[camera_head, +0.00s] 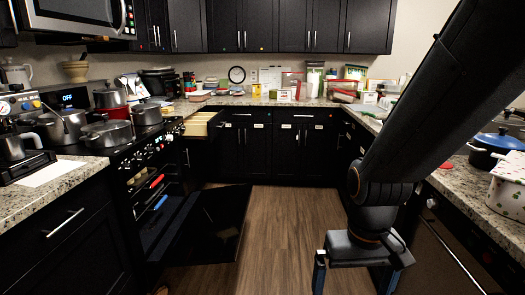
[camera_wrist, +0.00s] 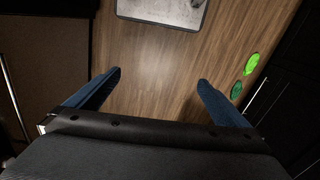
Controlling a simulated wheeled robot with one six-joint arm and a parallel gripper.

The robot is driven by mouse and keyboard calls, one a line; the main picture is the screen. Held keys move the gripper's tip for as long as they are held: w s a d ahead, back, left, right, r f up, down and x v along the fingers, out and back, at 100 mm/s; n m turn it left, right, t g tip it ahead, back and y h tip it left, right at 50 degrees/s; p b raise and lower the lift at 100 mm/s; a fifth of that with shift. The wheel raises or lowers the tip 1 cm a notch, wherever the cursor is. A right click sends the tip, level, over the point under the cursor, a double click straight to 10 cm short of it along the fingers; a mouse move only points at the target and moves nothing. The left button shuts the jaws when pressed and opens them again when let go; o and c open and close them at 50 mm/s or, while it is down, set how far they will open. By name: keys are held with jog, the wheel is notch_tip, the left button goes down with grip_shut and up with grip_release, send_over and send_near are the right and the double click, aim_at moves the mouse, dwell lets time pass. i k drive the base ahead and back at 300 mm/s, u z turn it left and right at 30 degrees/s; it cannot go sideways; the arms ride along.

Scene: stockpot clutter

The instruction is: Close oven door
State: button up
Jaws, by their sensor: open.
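The oven door (camera_head: 205,226) is a black panel in the head view. It hangs open and folded down on the left, reaching out over the wood floor. The oven (camera_head: 150,178) stands behind it, its cavity showing racks with orange, red and blue items. My gripper (camera_head: 353,280) is at the lower right of the head view, pointing down, apart from the door and well to its right. In the wrist view my gripper's two blue fingers (camera_wrist: 160,82) are spread wide with only floor between them. The oven door cannot be made out for certain in the wrist view.
Several pots (camera_head: 105,132) stand on the stovetop. A drawer (camera_head: 200,124) is pulled out beyond the oven. The wood floor (camera_head: 285,225) is clear between door and gripper. A right-hand counter (camera_head: 470,190) stands beside my arm. Green discs (camera_wrist: 252,62) show in the wrist view.

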aim_at(208, 229)
jog(key=u, duration=0.25)
jog(key=i, duration=1.2)
jog(key=z, duration=0.35)
